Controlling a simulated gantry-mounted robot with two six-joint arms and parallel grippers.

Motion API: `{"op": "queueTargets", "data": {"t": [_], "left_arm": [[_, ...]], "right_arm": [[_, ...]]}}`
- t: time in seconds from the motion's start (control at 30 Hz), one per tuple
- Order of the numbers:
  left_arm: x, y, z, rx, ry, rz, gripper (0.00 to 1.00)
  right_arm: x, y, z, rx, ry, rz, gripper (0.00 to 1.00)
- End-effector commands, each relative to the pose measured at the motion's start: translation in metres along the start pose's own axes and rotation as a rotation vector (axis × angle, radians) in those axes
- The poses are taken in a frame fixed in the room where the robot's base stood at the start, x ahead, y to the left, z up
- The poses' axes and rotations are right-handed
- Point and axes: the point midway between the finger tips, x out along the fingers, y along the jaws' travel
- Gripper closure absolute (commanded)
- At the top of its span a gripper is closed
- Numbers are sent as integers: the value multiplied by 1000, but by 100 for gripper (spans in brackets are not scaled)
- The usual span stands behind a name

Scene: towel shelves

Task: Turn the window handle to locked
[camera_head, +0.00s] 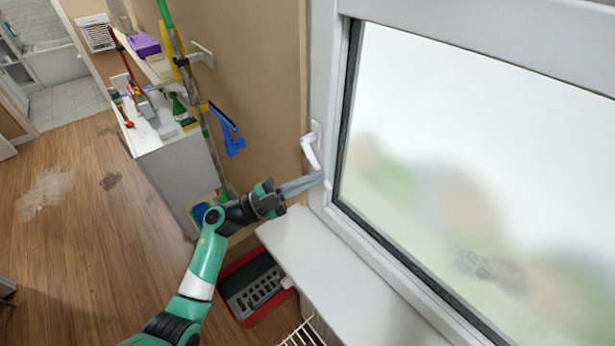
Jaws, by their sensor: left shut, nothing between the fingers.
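The white window handle (310,150) sits on the left side of the white window frame (333,100). Its grip slants down and slightly right from its mount. I cannot tell whether the fingertips touch the handle or the frame. The window pane (480,150) fills the right of the view and has a dark smudge low down. My right gripper is not in view.
A white sill (340,280) runs below the window. A white cabinet (180,165) with cleaning items stands at the left.

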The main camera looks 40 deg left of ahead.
Motion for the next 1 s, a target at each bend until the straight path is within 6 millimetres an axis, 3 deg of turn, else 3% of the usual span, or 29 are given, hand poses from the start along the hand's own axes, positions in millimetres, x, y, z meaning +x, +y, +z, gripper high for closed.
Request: {"op": "queueTargets", "data": {"t": [0.7,1.0], "left_arm": [[-15,-3,38,507,13,306,100],[-20,-8,46,625,14,376,100]], "right_arm": [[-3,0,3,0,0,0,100],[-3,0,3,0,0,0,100]]}}
